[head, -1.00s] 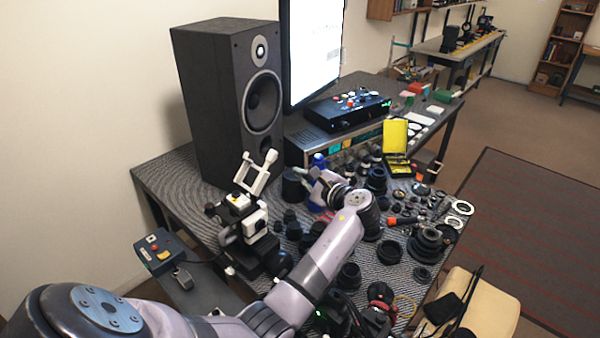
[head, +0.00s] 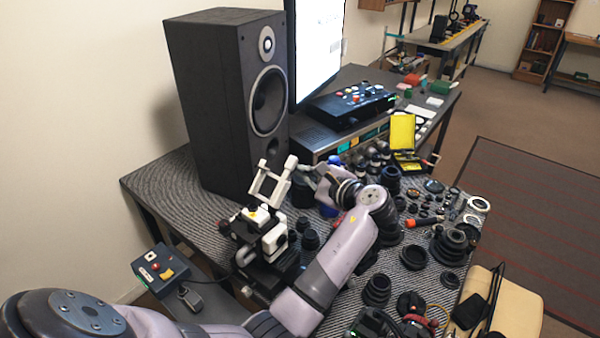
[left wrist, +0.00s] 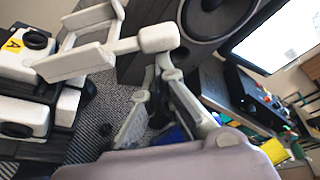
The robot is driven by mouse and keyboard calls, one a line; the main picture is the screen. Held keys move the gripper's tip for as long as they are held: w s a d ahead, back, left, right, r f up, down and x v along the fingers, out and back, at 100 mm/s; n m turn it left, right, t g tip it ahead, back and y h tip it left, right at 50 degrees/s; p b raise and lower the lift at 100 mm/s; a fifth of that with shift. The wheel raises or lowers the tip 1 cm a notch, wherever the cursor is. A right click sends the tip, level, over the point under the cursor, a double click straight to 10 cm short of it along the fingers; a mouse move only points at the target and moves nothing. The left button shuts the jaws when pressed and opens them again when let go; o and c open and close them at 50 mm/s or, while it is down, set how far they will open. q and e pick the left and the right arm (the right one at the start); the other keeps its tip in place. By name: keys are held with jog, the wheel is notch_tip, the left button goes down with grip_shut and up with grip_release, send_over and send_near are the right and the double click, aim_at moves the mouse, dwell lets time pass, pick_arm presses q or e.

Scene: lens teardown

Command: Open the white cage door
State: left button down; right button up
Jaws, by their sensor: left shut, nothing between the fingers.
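The white cage door (head: 270,182) is an open rectangular frame. It stands up, tilted, above a black-and-white device (head: 262,235) with a yellow label, on the patterned mat. In the left wrist view the door (left wrist: 85,62) crosses the upper left, with a rounded white knob (left wrist: 158,38) at its right end. My left gripper (head: 308,171) is just right of the door's upper end, shut and empty. In the left wrist view its fingers (left wrist: 165,70) are just below the knob; I cannot tell whether they touch it.
A tall black speaker (head: 205,110) stands close behind the door. A monitor (head: 318,50) and a black control box (head: 350,103) are beyond. Several dark lens parts (head: 450,245) crowd the mat right of my arm. A blue button box (head: 160,268) sits at lower left.

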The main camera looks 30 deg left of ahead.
aim_at(291, 162)
pick_arm(q)
jog(key=s+r+n, duration=0.1)
jog(key=s+r+n+t, duration=0.1)
jog(key=n, duration=0.1)
jog(key=shift+s+a+r+y+p, duration=0.1)
jog(key=shift+r+y+p, duration=0.2)
jog(key=shift+r+p, duration=0.1)
jog(key=shift+s+r+n+t, duration=0.2)
jog(key=shift+s+n+t, duration=0.1)
jog(key=shift+n, duration=0.2)
jog(key=shift+s+r, duration=0.1)
jog(key=shift+r, duration=0.1)
pick_arm(e)
jog(key=shift+w+d+r, duration=0.1)
jog(key=shift+w+r, duration=0.05)
jog(key=shift+w, duration=0.4)
jog(key=shift+w+d+r, duration=0.1)
jog(key=shift+w+r, duration=0.05)
jog(key=shift+w, duration=0.4)
